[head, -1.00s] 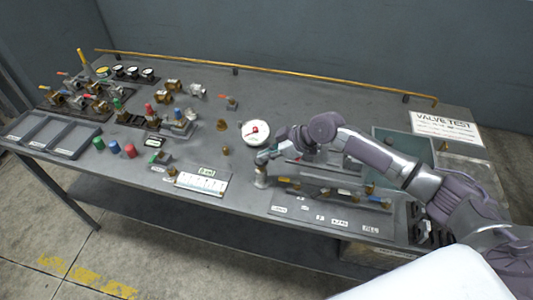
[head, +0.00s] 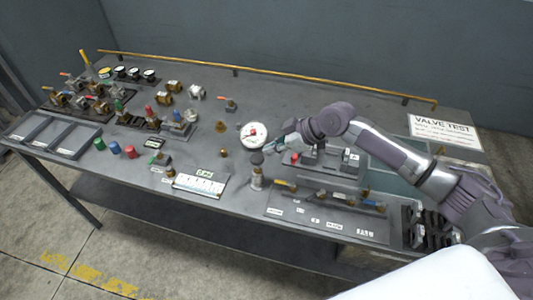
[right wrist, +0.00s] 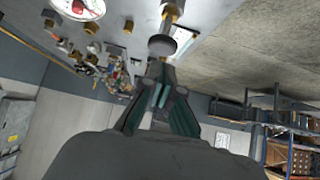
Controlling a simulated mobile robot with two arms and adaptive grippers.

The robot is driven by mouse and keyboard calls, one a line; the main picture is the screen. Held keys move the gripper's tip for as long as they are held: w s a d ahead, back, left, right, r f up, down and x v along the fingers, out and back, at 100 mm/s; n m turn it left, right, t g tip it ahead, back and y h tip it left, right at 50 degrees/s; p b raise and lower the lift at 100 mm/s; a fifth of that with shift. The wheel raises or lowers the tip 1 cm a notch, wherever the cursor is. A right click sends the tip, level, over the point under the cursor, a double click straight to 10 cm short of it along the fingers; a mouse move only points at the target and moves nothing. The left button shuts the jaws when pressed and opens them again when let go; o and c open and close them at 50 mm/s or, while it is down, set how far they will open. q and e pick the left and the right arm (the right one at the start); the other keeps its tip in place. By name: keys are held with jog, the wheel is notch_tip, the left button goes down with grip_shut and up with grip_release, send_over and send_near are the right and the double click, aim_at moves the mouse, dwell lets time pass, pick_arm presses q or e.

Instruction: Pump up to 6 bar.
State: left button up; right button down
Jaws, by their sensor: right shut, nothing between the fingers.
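The hand pump (head: 257,179) stands upright at the table's front middle, a metal body with a dark round knob (head: 256,158) raised on top. The white-faced gauge (head: 253,134) with a red mark or needle is just behind it; its reading is too small to tell. My right gripper (head: 270,148) is shut and empty, close above and to the right of the knob. In the right wrist view the shut fingers (right wrist: 164,84) point at the knob (right wrist: 162,46), and whether they touch it is unclear. The gauge (right wrist: 78,8) is partly cut off there. My left gripper is not in view.
A rack with several coloured-handle valves (head: 341,197) lies right of the pump. A fixture with a red button (head: 294,157) is behind it. A white scale plate (head: 199,185) lies to the left. A brass rail (head: 235,70) runs along the back edge.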

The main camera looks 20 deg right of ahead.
jog(key=b+v, duration=0.1)
jog(key=v, duration=0.5)
jog(key=shift+r+b, duration=0.35)
dwell(0.5)
dwell(2.0)
jog(key=r+b, duration=0.1)
jog(key=b, duration=0.1)
jog(key=r+b, duration=0.1)
jog(key=b, duration=0.2)
jog(key=r+b, duration=0.1)
jog(key=b, duration=0.2)
jog(key=shift+w+d+r, duration=0.1)
jog(key=shift+d+r, duration=0.05)
jog(key=shift+d, duration=0.1)
